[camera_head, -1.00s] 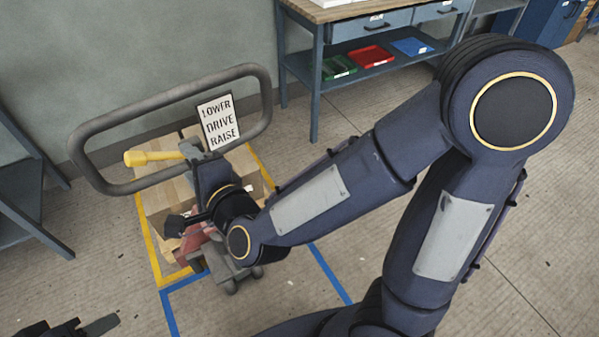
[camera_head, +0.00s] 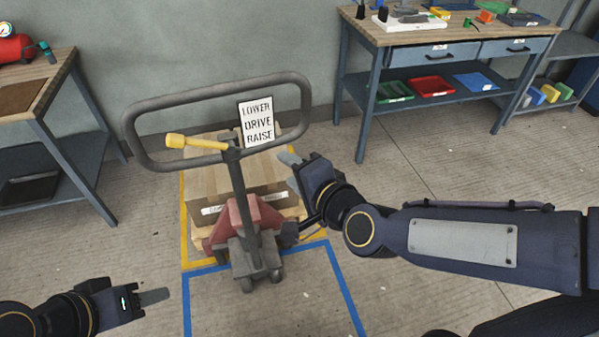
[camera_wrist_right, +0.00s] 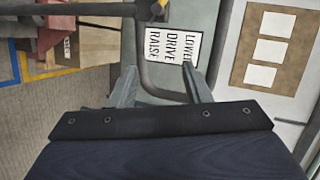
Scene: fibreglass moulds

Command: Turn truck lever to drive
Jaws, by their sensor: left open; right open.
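The pallet truck's looped grey handle (camera_head: 215,93) stands upright in the head view. Its yellow lever (camera_head: 198,144) juts left from the top of the stem, its knob at the left end, nearly level. A white sign (camera_head: 257,121) reading LOWER, DRIVE, RAISE sits right of the lever's pivot. My right gripper (camera_head: 291,172) is open and empty, right of the stem and below the sign. In the right wrist view its open fingers (camera_wrist_right: 158,72) frame the sign (camera_wrist_right: 173,45), and a bit of yellow lever (camera_wrist_right: 161,4) shows at the top edge. My left gripper (camera_head: 155,297) is open, low at the left.
The truck's red body (camera_head: 232,222) stands before a pallet with a wooden crate (camera_head: 213,185). Yellow and blue floor lines surround it. A workbench (camera_head: 450,50) stands at the back right, another bench (camera_head: 58,85) at the left. Floor between is clear.

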